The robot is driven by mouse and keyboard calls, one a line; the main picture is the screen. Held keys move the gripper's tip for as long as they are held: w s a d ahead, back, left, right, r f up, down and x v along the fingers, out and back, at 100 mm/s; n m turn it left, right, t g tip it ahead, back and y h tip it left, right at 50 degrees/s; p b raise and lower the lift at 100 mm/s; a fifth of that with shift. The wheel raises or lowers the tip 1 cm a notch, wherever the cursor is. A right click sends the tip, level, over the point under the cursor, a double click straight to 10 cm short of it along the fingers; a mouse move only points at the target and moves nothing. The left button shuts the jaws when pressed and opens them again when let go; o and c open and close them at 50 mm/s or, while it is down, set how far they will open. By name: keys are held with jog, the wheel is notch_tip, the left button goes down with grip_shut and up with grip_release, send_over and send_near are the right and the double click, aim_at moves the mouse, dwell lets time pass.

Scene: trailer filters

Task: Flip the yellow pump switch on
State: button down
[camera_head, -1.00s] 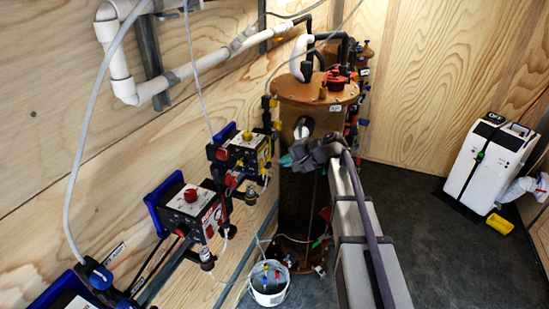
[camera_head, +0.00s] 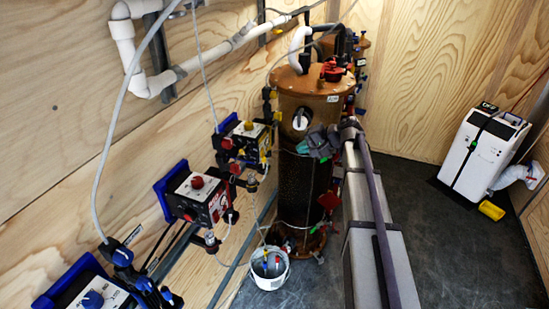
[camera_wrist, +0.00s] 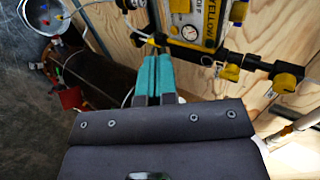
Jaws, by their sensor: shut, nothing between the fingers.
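The yellow pump (camera_head: 250,134) is a small box with a yellow front, mounted on the left wall in the head view, left of the brown tank. In the wrist view its yellow-lettered panel (camera_wrist: 205,20) with a round gauge shows at the top, cut off by the frame edge. I cannot make out its switch clearly. My gripper (camera_head: 304,148) is in front of the tank, right of the yellow pump and apart from it. In the wrist view its teal fingers (camera_wrist: 153,76) are together and empty, pointing to the left of the panel.
The brown tank (camera_head: 290,178) stands close behind my gripper. The red pump (camera_head: 198,194) and blue pump (camera_head: 92,299) are along the left wall. A white bucket (camera_head: 270,281) is on the floor. A black pipe with yellow fittings (camera_wrist: 285,82) runs below the panel. A white machine (camera_head: 480,157) stands right.

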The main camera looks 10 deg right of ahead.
aim_at(263, 153)
jog(key=b+x, duration=0.3)
jog(key=x, duration=0.3)
jog(key=b+x, duration=0.3)
jog(key=x, duration=0.3)
jog(key=shift+w+a+r, duration=0.2)
jog(key=shift+w+a, duration=0.5)
jog(key=shift+a, duration=0.25)
